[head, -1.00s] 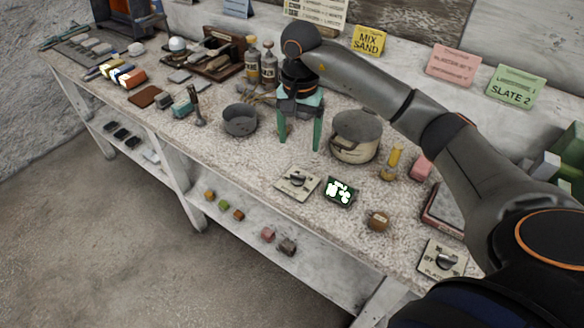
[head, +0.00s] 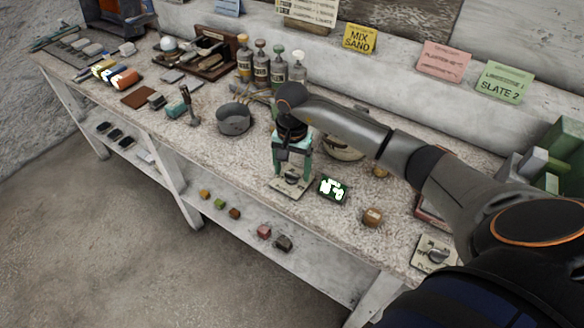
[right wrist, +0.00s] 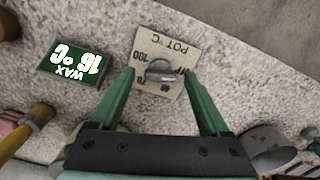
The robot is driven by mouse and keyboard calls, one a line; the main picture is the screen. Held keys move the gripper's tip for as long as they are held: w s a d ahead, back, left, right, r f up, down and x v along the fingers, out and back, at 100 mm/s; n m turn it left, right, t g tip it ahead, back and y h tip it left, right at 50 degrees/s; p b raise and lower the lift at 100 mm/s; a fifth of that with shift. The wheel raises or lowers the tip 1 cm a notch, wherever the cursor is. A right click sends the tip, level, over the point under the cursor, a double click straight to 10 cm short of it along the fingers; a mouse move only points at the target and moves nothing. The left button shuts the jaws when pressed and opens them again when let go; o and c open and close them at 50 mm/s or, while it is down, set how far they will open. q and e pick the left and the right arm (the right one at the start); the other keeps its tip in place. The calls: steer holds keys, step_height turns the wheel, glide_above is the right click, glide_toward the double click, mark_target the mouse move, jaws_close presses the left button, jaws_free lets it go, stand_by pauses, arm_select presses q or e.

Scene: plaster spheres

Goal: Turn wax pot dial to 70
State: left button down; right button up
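The wax pot dial (head: 291,186) is a pale plate marked "POT °C" with a grey knob, near the bench's front edge. In the right wrist view the dial knob (right wrist: 160,71) sits between my fingers; I cannot tell its exact setting. My right gripper (head: 292,174) is open, pointing down over the dial, fingers on either side of the knob. The green display (head: 331,189) beside it reads "WAX 16 °C", upside down in the right wrist view (right wrist: 75,63). The wax pot (head: 343,150) is mostly hidden behind my right arm. My left gripper is not in view.
A grey bowl (head: 234,119) stands to the left and bottles (head: 261,70) behind. Another dial plate (head: 434,254) is at the front right.

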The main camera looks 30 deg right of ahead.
jaws_close()
stand_by(0.4)
